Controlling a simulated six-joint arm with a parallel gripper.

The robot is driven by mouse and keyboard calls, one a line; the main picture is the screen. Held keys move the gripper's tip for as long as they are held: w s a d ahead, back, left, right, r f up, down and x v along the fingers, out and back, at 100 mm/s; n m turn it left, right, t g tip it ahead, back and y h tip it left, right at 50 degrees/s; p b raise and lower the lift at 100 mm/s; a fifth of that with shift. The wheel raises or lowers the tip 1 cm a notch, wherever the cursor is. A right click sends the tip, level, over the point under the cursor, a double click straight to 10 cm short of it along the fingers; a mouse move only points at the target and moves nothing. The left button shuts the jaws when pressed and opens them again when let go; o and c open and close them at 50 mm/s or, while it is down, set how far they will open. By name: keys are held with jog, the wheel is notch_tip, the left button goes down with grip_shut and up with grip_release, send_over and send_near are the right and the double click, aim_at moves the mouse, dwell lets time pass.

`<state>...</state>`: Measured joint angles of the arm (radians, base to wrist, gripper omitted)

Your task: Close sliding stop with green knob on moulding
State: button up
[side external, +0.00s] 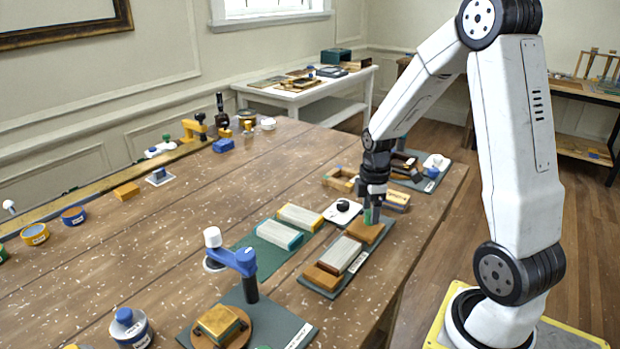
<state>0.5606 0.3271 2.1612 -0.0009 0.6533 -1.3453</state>
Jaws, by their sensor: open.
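A ribbed pale moulding (340,255) lies on a dark green board (308,283) near the table's right edge. A wooden block (322,277) sits at its near end. Another wooden block, the sliding stop (359,234), stands at the far end; a small gap to the moulding seems to show. A green knob (367,216) shows on top of this stop, partly hidden by my gripper. My gripper (373,213) points down over the stop, open, with its fingertips at the green knob. I cannot tell whether the fingers touch it.
Left of the board lie a teal block (279,235) and a yellow block (300,216) with ribbed tops. A white plate with a black knob (343,206) is close beside my gripper. A blue clamp (235,258) stands nearer. The table's middle left is mostly clear.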

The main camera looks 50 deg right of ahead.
jog(key=shift+f, duration=0.65)
grip_shut()
dwell(1.1)
